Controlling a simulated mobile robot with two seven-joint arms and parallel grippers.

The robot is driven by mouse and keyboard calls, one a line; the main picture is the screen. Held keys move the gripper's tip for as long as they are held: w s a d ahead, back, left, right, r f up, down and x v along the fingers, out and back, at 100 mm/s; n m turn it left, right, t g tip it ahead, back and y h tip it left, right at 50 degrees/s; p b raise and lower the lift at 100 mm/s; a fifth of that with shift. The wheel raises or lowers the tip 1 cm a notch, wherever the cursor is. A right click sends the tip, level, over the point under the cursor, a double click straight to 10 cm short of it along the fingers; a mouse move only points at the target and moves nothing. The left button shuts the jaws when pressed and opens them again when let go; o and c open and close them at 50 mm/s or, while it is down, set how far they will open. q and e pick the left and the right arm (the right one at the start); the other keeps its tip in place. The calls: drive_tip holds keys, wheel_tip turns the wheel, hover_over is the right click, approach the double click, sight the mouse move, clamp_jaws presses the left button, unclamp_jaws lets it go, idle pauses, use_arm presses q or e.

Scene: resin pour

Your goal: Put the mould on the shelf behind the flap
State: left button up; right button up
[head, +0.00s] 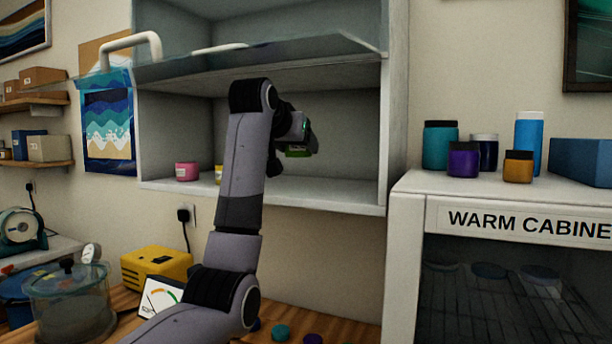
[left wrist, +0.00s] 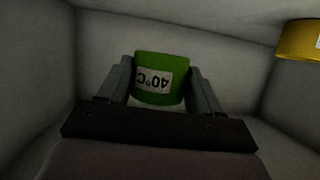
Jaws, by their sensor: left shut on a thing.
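The green mould (left wrist: 160,80), with a white label reading 40°C upside down, sits between the two fingers of my left gripper (left wrist: 160,68) in the left wrist view. In the head view the mould (head: 298,153) is a small green shape under the wrist, partly hidden. My left gripper is shut on it, inside the open shelf (head: 330,197) and above its floor; I cannot tell the exact gap. The clear flap (head: 290,50), with a white handle (head: 130,45), is raised over the opening. My right gripper is not in view.
A pink tub (head: 187,171) and a yellow tub (head: 218,174) stand on the shelf, left of the gripper; my arm partly covers the yellow one. The shelf floor right of the gripper looks clear. The warm cabinet (head: 415,205) stands at the right with several jars on top.

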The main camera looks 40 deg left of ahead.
sight(297, 191)
use_arm(q)
drive_tip(key=shift+w+a+f, duration=0.1)
drive_tip(key=shift+w+f, duration=0.2)
drive_tip(key=shift+f, duration=0.25)
drive_tip(key=shift+w+f, duration=0.25)
drive_tip(key=shift+f, duration=0.25)
drive_tip(key=shift+s+f, duration=0.45)
drive_tip(key=shift+s, duration=0.15)
drive_tip(key=shift+s+f, duration=0.1)
drive_tip(key=shift+s, duration=0.1)
drive_tip(key=f, duration=0.3)
drive_tip(key=shift+w+f, duration=0.15)
drive_tip(key=shift+w, duration=0.15)
drive_tip(key=shift+s, duration=0.2)
drive_tip(key=shift+w+f, duration=0.35)
drive_tip(key=shift+w, duration=0.15)
drive_tip(key=shift+s+r, duration=0.1)
drive_tip(key=shift+s, duration=0.1)
drive_tip(key=o, duration=1.1)
drive_tip(key=shift+f, duration=0.2)
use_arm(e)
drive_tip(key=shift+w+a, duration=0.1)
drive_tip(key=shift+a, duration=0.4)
use_arm(q)
drive_tip(key=shift+r, duration=0.1)
